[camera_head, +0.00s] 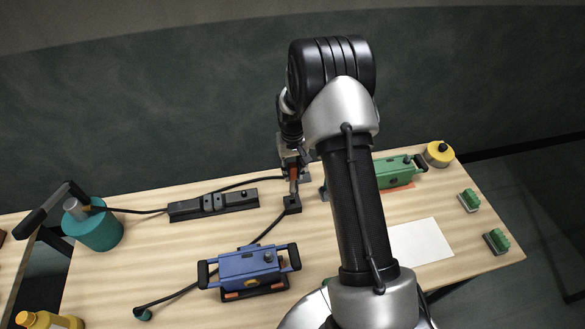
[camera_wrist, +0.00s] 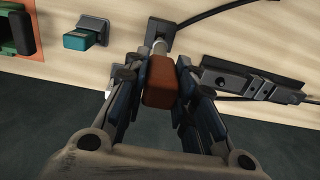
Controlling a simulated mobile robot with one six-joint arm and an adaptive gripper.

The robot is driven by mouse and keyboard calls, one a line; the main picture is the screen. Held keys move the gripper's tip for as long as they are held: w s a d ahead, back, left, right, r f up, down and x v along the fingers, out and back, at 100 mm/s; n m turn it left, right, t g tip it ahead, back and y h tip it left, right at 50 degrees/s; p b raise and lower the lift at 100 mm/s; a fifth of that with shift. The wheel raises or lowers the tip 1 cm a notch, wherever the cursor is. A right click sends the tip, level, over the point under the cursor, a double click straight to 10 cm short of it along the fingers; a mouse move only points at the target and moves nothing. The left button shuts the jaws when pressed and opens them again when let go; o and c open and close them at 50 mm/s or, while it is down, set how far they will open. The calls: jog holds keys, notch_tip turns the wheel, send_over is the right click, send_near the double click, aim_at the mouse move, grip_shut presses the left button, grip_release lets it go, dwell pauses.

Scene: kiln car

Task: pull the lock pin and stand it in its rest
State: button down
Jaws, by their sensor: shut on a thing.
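The lock pin has a reddish-brown grip (camera_wrist: 159,82) and a pale metal shank (camera_wrist: 159,46); its brown grip also shows in the head view (camera_head: 293,173). My gripper (camera_wrist: 161,80) is shut on the grip, one jaw on each side; in the head view my gripper (camera_head: 292,163) is beyond my arm, at the back of the table. A small black block (camera_head: 292,205), perhaps the rest, lies right under the shank, and also shows in the wrist view (camera_wrist: 170,30). Whether the shank's tip is in the block or just above it, I cannot tell.
A black strip (camera_head: 213,204) lies left of the block, with cables around. A blue handled unit (camera_head: 248,267) stands in front. A green unit (camera_head: 397,173) is partly behind my arm. A teal pot (camera_head: 92,230) stands left. Bare wood and a white sheet (camera_head: 422,243) lie right.

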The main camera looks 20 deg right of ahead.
aim_at(292, 182)
jog(key=shift+f+b, duration=0.4)
jog(key=shift+f, duration=0.4)
jog(key=shift+f+b, duration=2.05)
jog(key=shift+f, duration=0.6)
dwell(0.3)
dwell(0.4)
jog(key=c, duration=1.2)
grip_release()
jog(key=shift+c, duration=0.2)
jog(key=shift+o, duration=1.2)
jog(key=shift+r, duration=0.2)
